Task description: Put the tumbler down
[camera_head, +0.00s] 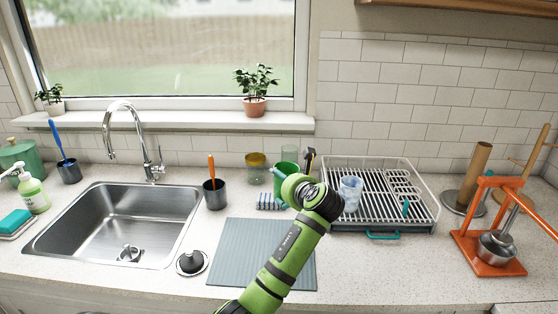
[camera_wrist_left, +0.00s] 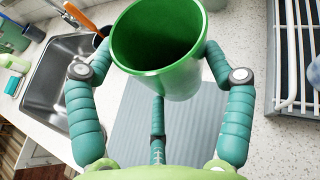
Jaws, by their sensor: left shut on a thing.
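A green tumbler (camera_head: 285,172) is held by my left gripper (camera_head: 292,187), whose fingers are mostly hidden behind my wrist in the head view. In the left wrist view, the teal fingers of this gripper (camera_wrist_left: 158,62) close around the tumbler (camera_wrist_left: 165,82) from both sides, with a third finger below. Its open mouth faces the camera and it looks empty. A ribbed grey mat (camera_head: 240,255) lies behind and below it on the counter. I cannot tell how far the tumbler's base is from the surface. My right gripper is not in view.
A white dish rack (camera_head: 412,170) with a pale blue cup (camera_head: 350,192) stands right of my arm. The sink (camera_head: 120,225) is left. The mat's visible part is bare.

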